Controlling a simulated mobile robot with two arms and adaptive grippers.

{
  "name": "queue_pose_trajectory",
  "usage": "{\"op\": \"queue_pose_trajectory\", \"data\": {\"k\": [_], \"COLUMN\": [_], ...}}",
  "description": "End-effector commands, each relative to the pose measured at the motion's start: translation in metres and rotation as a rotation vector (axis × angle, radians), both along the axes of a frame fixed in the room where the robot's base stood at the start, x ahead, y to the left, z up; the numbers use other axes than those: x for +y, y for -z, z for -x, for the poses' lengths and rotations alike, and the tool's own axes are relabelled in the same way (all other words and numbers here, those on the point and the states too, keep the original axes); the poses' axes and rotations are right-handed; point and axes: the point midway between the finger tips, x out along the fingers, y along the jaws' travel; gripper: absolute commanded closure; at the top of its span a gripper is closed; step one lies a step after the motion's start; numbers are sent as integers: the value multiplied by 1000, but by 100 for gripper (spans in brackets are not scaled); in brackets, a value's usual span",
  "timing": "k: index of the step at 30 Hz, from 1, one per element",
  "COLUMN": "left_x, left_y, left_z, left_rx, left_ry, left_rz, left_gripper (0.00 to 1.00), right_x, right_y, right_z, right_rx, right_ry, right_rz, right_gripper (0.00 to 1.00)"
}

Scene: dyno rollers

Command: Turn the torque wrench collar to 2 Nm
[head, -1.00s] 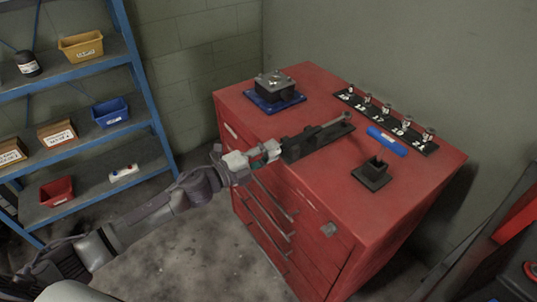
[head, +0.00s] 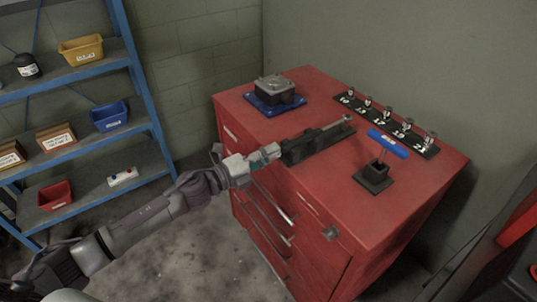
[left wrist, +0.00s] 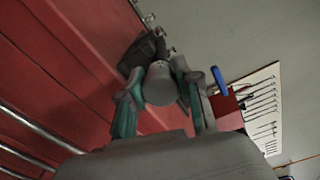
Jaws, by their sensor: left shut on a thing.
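The torque wrench (head: 330,127) lies level in a black cradle (head: 300,152) on top of the red cabinet. Its shaft points away to the back right and its handle end faces the cabinet's left edge. My left gripper (head: 268,153) is shut on the collar at that handle end. In the left wrist view, the grey round collar end (left wrist: 160,86) sits between the two teal-padded fingers (left wrist: 160,100). The fingers hide part of the collar, and no scale mark can be read. My right gripper is not in view.
A grey block on a blue plate (head: 275,103) stands at the back left. A blue shelf (head: 75,77) is at left.

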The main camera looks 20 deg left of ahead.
Motion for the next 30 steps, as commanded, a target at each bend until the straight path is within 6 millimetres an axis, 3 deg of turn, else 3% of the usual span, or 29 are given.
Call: {"op": "queue_pose_trajectory", "data": {"k": [2, 3, 7, 19, 30], "left_x": [0, 0, 0, 5, 48], "left_y": [2, 2, 1, 2, 3], "left_z": [0, 0, 0, 7, 63], "left_rx": [2, 2, 2, 4, 7], "left_ry": [0, 0, 0, -1, 1], "left_rz": [-1, -1, -1, 1, 0], "left_gripper": [100, 60, 40, 40, 40], "right_x": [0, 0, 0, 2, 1], "right_y": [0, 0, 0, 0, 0], "right_z": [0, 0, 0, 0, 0], "right_rx": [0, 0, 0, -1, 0], "right_ry": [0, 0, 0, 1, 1], "right_rz": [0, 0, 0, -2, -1], "right_gripper": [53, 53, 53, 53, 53]}}
